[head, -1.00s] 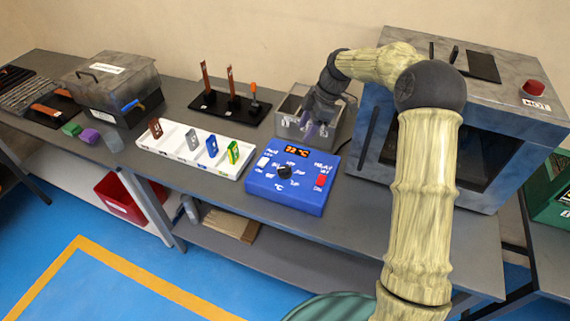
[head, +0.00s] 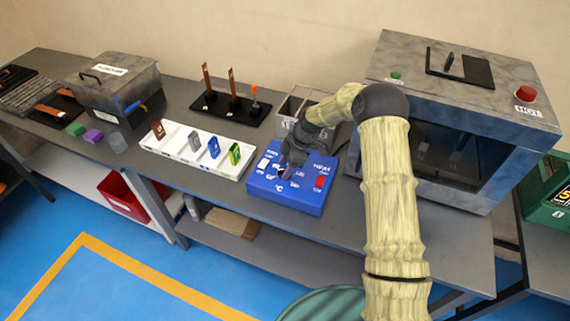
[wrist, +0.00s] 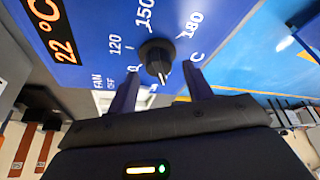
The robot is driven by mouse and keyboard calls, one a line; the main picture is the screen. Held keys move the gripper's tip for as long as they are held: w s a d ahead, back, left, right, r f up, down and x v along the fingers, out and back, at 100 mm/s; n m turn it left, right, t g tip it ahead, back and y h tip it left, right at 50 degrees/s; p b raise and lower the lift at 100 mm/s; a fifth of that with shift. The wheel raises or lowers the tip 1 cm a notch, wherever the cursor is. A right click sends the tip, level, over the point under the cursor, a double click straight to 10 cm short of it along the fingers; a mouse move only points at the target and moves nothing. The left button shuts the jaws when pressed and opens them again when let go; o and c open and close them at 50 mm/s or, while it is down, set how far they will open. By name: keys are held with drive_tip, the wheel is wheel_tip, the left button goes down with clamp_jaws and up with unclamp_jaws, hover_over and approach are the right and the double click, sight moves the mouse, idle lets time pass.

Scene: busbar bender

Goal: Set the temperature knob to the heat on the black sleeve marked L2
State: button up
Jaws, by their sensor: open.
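The blue control box (head: 300,201) sits on the bench in the head view, and my gripper (head: 288,168) is over it, covering its knob. In the wrist view the black temperature knob (wrist: 155,56) shows between and just beyond the fingertips of my open gripper (wrist: 161,86). The gap on both sides suggests no contact. The knob's white pointer is toward the picture bottom, away from the printed 120, 150 and 180 marks. The display (wrist: 52,27) reads 22 °C. I cannot make out a black sleeve marked L2 in either view.
A white tray (head: 190,158) with coloured tags stands left of the box. Behind are a black stand (head: 222,112) with upright copper bars and a grey bin (head: 290,105). A large grey oven (head: 480,120) stands to the right. A red switch (head: 320,182) is on the box.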

drive_tip(key=shift+f, duration=0.2)
drive_tip(key=shift+c, duration=0.4)
drive_tip(key=c, duration=0.9)
